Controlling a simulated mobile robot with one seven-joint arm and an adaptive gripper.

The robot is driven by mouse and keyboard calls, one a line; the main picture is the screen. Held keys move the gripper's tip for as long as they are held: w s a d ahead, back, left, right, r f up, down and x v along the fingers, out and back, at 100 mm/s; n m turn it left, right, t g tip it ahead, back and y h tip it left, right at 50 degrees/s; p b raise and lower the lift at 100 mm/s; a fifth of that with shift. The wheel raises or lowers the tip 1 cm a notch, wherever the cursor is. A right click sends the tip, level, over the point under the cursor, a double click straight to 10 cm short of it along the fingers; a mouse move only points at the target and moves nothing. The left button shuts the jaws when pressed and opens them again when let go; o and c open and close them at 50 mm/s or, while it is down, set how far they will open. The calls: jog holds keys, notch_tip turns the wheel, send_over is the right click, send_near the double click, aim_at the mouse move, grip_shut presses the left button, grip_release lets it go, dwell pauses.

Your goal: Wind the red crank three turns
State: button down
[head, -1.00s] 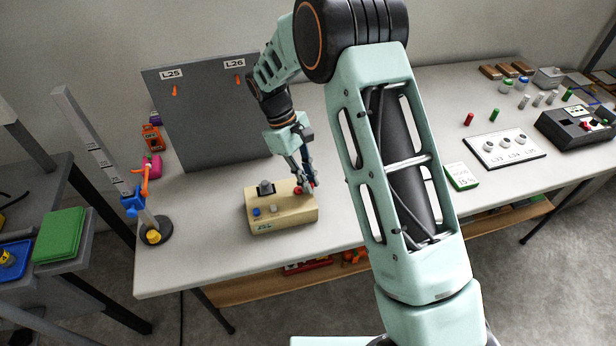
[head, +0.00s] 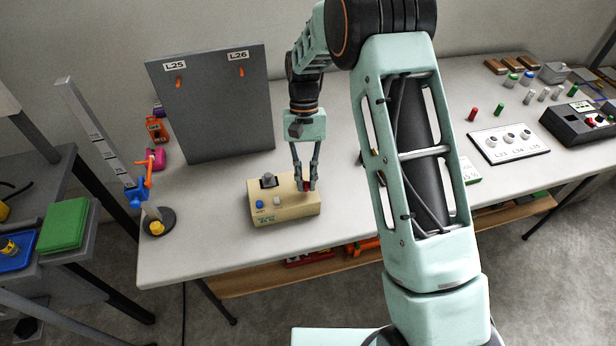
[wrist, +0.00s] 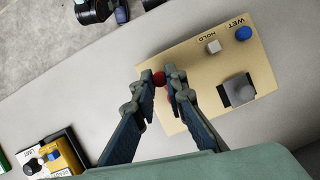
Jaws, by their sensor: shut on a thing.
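A beige box (head: 290,216) stands near the front of the grey table. The red crank (head: 307,185) is at the box's right end, mostly hidden by my fingers. In the wrist view its red knob (wrist: 159,78) shows between the fingertips, at the box's edge. My gripper (head: 305,187) points down over that end, shut on the crank; it also shows in the wrist view (wrist: 161,82). The crank's arm is largely hidden, so its exact angle is unclear.
The box also carries a blue button (wrist: 243,34), a white button (wrist: 213,47) and a grey knob (wrist: 240,92). A grey panel (head: 215,110) stands behind it. A stand (head: 157,222) with coloured clips is at left.

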jog(key=shift+a+m+y, duration=0.2)
jog(key=shift+m+y, duration=0.2)
jog(key=shift+m, duration=0.6)
jog(key=c, duration=2)
grip_release()
jog(key=shift+s, duration=0.1)
jog(key=shift+o, duration=0.2)
jog(key=v, duration=1.2)
jog(key=shift+d+r, duration=0.1)
